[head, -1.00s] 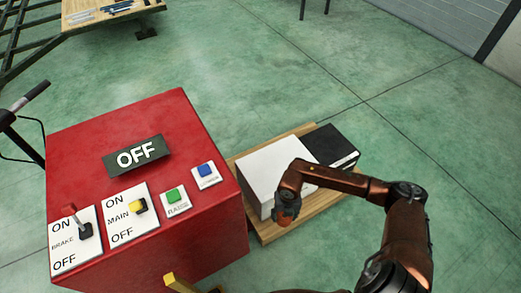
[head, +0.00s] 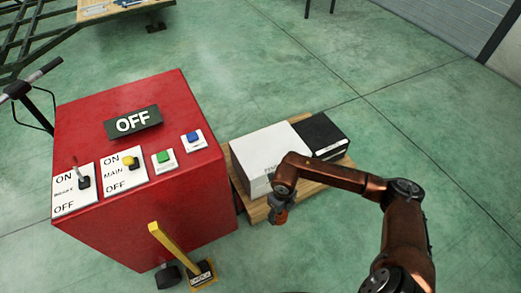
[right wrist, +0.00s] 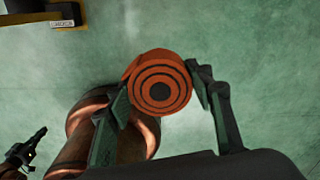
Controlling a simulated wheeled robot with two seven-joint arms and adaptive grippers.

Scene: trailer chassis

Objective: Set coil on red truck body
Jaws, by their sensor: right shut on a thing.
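My right gripper (right wrist: 162,88) is shut on an orange coil (right wrist: 160,92) with dark concentric rings on its end face. In the head view the coil (head: 279,216) hangs below my right gripper (head: 281,203), in front of a white box. No red truck body can be made out; the large red thing is a control cabinet (head: 200,185) with an OFF sign, switches and buttons. A small dark shape at the lower left of the right wrist view looks like my left gripper (right wrist: 32,150); its fingers are too small to read.
The white box (head: 262,150) and a black box (head: 322,133) stand on a wooden pallet (head: 236,190) right of the cabinet. A yellow lever (head: 170,242) stands at the cabinet's foot. A green frame (head: 30,35) is at top left. Floor at right is clear.

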